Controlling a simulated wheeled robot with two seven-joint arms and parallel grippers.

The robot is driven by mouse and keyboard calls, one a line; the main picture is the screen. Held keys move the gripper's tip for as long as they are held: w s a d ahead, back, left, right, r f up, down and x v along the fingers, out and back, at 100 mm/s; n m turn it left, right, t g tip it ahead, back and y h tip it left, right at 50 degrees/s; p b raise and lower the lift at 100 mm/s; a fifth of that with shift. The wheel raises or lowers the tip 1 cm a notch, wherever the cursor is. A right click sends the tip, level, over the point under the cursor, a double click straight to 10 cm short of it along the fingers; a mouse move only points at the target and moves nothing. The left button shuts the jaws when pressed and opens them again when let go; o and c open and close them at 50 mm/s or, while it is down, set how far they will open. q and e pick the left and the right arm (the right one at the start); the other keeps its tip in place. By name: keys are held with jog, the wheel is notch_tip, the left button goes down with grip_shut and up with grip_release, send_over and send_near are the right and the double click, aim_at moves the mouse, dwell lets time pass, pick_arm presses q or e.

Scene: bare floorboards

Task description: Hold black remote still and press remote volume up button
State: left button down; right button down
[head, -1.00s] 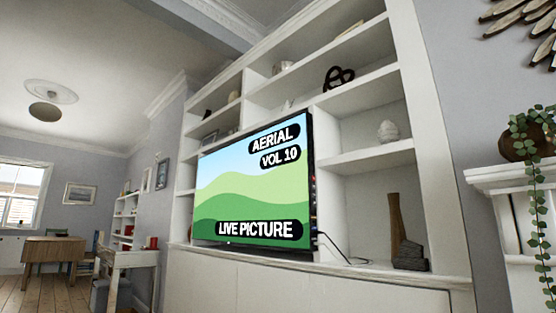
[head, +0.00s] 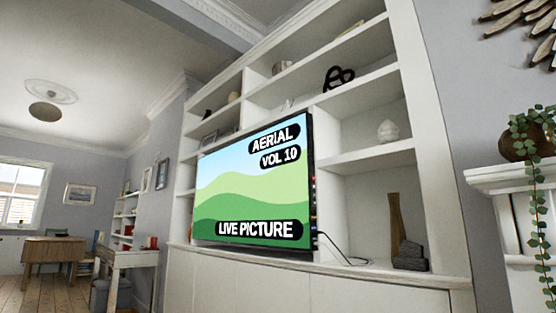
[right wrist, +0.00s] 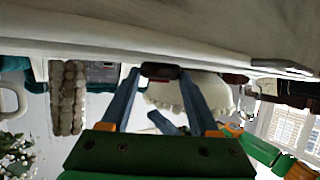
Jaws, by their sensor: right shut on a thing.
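The black remote (right wrist: 160,72) shows end-on as a small dark shape in the right wrist view. My right gripper (right wrist: 161,73) is shut on it, with one blue-grey finger at each side. A blue-grey piece that looks like my left gripper (right wrist: 166,123) shows behind, between the right fingers, with a green and orange arm at the right. Its jaws cannot be made out. The remote's buttons are hidden. In the head view the TV (head: 250,190) reads "AERIAL", "VOL 10" and "LIVE PICTURE". Neither gripper shows in the head view.
The TV stands on a white built-in shelf unit (head: 375,160). A wooden-handled tool (head: 396,220) stands to its right, and a trailing plant (head: 525,135) sits on a ledge at far right. A pale surface (right wrist: 150,30) fills the top of the right wrist view.

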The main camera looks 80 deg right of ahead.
pick_arm(q)
notch_tip(320, 180, up, 4)
jog(key=shift+f, duration=0.1)
dwell(0.4)
jog(key=shift+f, duration=4.45)
jog(key=shift+f, duration=0.4)
